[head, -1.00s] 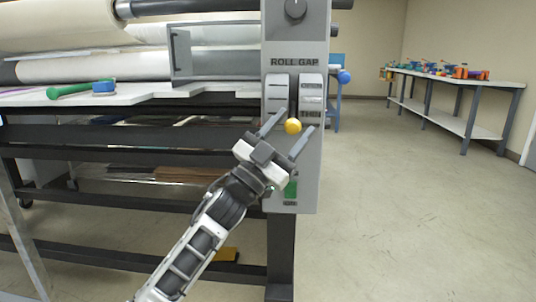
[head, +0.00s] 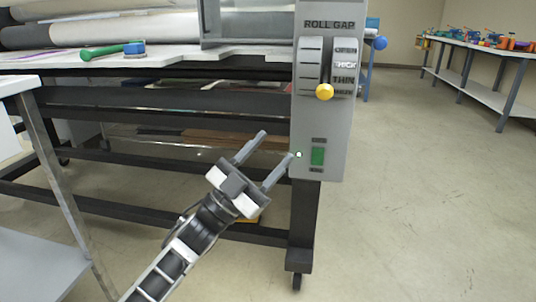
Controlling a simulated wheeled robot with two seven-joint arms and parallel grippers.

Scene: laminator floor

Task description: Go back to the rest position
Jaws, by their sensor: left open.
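My left gripper (head: 264,147) is open and empty, with two grey fingers pointing up and to the right. It is left of the laminator's grey control panel (head: 307,135), below the yellow knob (head: 325,91) and apart from it. The yellow knob sits at the lower part of the ROLL GAP dial, beside the lower printed labels. My right gripper is not in view.
The laminator's white table (head: 170,60) carries a green-handled tool (head: 112,51) and a blue item (head: 134,49). A workbench (head: 478,71) stands far right. Open floor (head: 420,200) lies to the right.

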